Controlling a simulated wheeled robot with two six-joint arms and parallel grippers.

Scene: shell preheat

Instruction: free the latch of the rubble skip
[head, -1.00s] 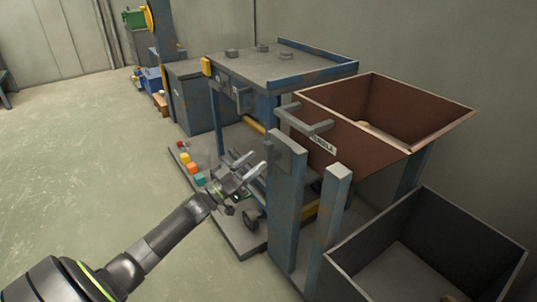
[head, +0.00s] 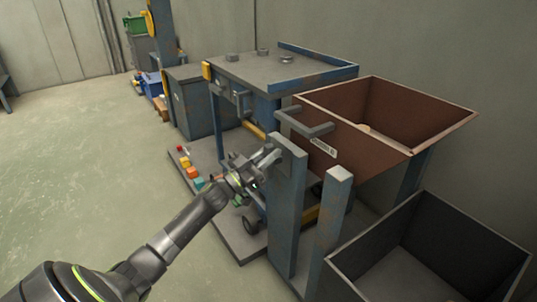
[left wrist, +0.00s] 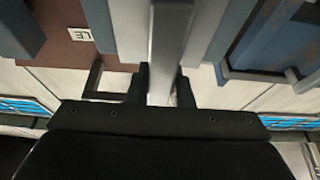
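The rubble skip (head: 350,125) is a rust-brown open bin with a white label on its front, on a blue frame at the right. A strip of it also shows in the left wrist view (left wrist: 72,52), beside part of the label. My left gripper (head: 266,160) is at the blue post in front of the skip. In the left wrist view, a grey bar (left wrist: 170,40), apparently the latch lever, runs between the two dark fingers (left wrist: 164,82). The fingers look apart, on either side of the bar; firm contact does not show. My right gripper is not in view.
A second blue post (head: 332,215) stands just right of the first. A grey open bin (head: 430,250) is at the lower right. A blue and grey machine table (head: 275,68) stands behind. The floor (head: 80,170) at left is clear.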

